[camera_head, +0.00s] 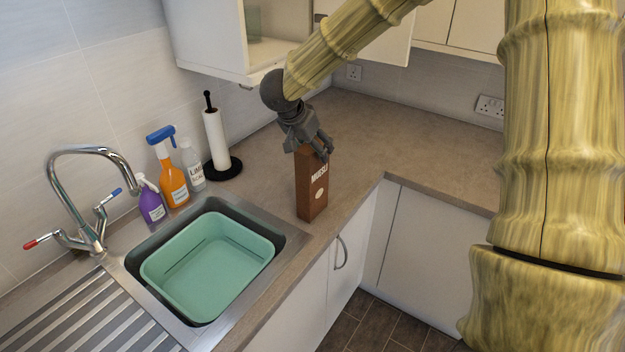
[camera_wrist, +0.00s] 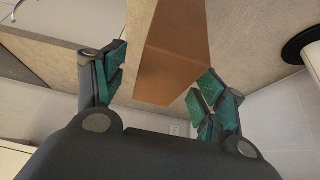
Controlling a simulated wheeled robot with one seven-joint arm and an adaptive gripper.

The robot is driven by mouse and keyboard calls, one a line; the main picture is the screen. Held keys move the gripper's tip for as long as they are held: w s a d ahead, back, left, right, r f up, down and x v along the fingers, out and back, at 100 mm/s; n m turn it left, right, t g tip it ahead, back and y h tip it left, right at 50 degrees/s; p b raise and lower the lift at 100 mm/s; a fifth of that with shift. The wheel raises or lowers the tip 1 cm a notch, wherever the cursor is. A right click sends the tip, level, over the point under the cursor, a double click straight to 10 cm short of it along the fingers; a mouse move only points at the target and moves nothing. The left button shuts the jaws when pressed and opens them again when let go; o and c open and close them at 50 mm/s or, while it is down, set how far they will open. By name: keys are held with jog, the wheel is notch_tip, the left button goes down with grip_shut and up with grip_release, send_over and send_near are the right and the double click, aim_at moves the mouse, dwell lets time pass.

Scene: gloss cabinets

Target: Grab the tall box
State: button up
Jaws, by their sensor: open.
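The tall box is a brown muesli box (camera_head: 312,190) standing upright on the worktop near its front edge, to the right of the sink. My gripper (camera_head: 316,150) is at the top of the box in the head view, reaching down from above. In the wrist view the box (camera_wrist: 172,50) lies between the two green-padded fingers of my gripper (camera_wrist: 160,88). The fingers are spread, with a visible gap at the left finger and the right finger close to the box. I cannot tell if the right finger touches it. The top of the box is partly hidden by my gripper in the head view.
A sink with a green basin (camera_head: 180,290) is left of the box. A paper towel roll (camera_head: 216,140), an orange spray bottle (camera_head: 172,180), a purple bottle (camera_head: 151,204) and a white bottle (camera_head: 194,172) stand behind it. An open wall cabinet (camera_head: 205,40) hangs above. The worktop (camera_head: 415,140) to the right is clear.

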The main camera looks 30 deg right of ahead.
aim_at(313, 181)
jog(key=p+x, duration=0.1)
jog(key=x, duration=0.3)
jog(key=shift+w+d+f+p, duration=0.1)
jog(key=shift+d+f+p, duration=0.1)
jog(key=shift+f+p, duration=0.15)
grip_shut()
